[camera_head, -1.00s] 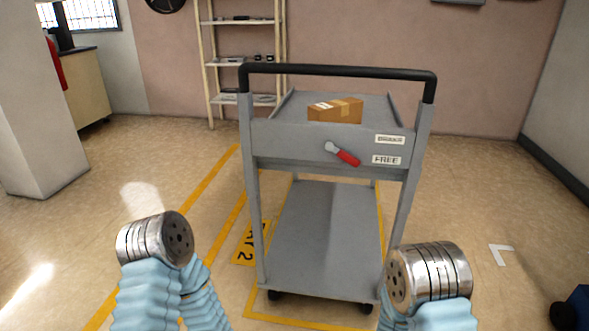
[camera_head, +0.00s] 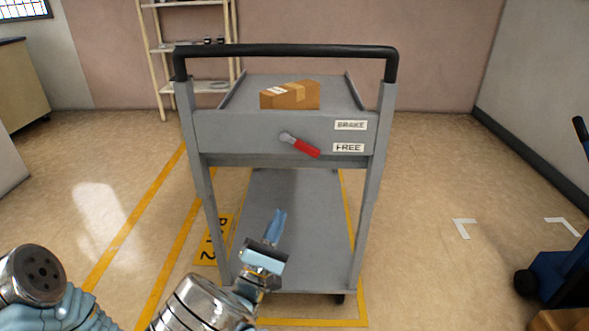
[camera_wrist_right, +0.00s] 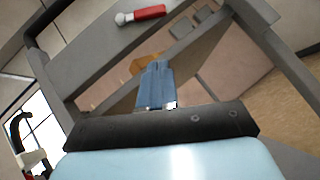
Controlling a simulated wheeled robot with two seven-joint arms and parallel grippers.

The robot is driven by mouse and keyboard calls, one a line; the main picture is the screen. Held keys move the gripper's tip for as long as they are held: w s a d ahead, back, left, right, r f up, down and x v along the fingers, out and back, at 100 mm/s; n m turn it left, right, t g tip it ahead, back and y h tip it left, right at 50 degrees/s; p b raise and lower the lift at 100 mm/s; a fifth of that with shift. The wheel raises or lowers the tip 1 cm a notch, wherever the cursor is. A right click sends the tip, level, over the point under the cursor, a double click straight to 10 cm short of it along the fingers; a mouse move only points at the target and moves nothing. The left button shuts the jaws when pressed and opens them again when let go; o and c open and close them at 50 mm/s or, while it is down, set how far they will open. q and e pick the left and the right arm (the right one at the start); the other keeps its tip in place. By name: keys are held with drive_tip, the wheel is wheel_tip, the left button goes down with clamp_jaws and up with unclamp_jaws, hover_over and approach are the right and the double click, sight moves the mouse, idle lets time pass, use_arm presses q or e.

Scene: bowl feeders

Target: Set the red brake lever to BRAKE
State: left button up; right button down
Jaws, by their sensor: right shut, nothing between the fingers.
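The brake lever (camera_head: 304,147) has a red grip and a pale pivot on the cart's front panel. Its grip points down and right, toward the FREE label (camera_head: 348,147); the BRAKE label (camera_head: 350,125) is above that. The lever also shows in the right wrist view (camera_wrist_right: 148,12), near the top. My right gripper (camera_head: 279,215) is shut and empty, below the lever and apart from it, in front of the cart's lower shelf. Its blue fingers show together in the right wrist view (camera_wrist_right: 156,72). My left gripper is not in view; only part of that arm shows at lower left.
The grey cart (camera_head: 220,131) has a black push handle (camera_head: 285,50) across its top and a cardboard box (camera_head: 290,95) on its upper tray. A blue machine (camera_head: 560,270) stands at right.

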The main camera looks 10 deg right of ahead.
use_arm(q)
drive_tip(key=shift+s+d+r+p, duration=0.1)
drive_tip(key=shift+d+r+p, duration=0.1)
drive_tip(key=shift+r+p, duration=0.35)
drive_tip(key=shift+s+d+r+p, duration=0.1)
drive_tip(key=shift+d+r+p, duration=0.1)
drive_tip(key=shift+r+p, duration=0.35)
use_arm(e)
approach(311, 155)
drive_tip(key=shift+w+f+x, duration=0.15)
drive_tip(key=shift+x, duration=0.9)
drive_tip(key=shift+w+f+x, duration=0.15)
drive_tip(key=shift+x, duration=0.85)
drive_tip(key=shift+w+f+x, duration=0.15)
drive_tip(key=shift+x, duration=0.9)
drive_tip(key=shift+d, duration=0.1)
